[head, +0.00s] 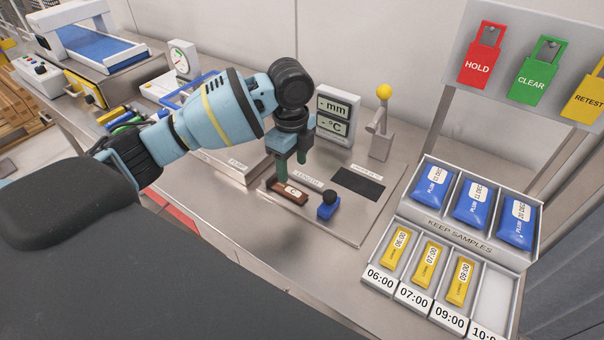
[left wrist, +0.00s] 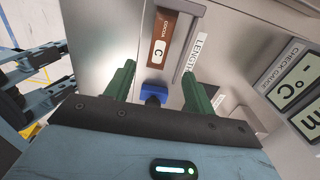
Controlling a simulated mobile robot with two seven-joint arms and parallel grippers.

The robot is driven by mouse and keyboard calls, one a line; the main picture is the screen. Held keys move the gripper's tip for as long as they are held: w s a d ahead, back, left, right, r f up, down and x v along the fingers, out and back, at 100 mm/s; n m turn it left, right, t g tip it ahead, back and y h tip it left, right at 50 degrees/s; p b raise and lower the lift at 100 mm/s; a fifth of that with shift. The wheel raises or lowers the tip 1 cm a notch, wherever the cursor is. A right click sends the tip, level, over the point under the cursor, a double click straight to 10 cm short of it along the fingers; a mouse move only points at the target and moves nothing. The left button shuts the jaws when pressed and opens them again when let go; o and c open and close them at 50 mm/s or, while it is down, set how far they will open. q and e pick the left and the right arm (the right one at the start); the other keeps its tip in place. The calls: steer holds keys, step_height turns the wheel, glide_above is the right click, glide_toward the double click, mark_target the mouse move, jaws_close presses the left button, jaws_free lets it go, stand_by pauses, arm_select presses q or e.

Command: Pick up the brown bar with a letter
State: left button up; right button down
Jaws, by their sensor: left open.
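The brown bar (head: 278,187) lies flat on a steel plate (head: 345,222) by the "LENGTH" label and carries a white tag with the letter C. In the left wrist view the bar (left wrist: 164,28) shows ahead of the fingers, beside a grey raised strip, with "COCOA" printed on it. My left gripper (head: 291,169) points down just above the bar, its green fingers apart and empty. In the left wrist view its fingertips (left wrist: 158,72) stand on either side of the bar's line, with the bar beyond them. My right gripper is in neither view.
A blue block with a dark knob (head: 327,209) sits close to the bar's right. Behind stand a gauge display (head: 336,116) and a post with a yellow ball (head: 383,92). At right is a sample rack (head: 455,236) with blue and yellow packs. The front bench strip is clear.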

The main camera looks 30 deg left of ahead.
mark_target(292, 191)
arm_select(q)
steer(key=shift+s+r, duration=0.1)
steer(key=shift+s, duration=0.35)
steer(key=shift+f, duration=1.45)
steer(key=f, duration=0.4)
steer(key=shift+w+a+f, duration=0.1)
steer(key=shift+w+f, duration=0.25)
steer(key=shift+f, duration=0.05)
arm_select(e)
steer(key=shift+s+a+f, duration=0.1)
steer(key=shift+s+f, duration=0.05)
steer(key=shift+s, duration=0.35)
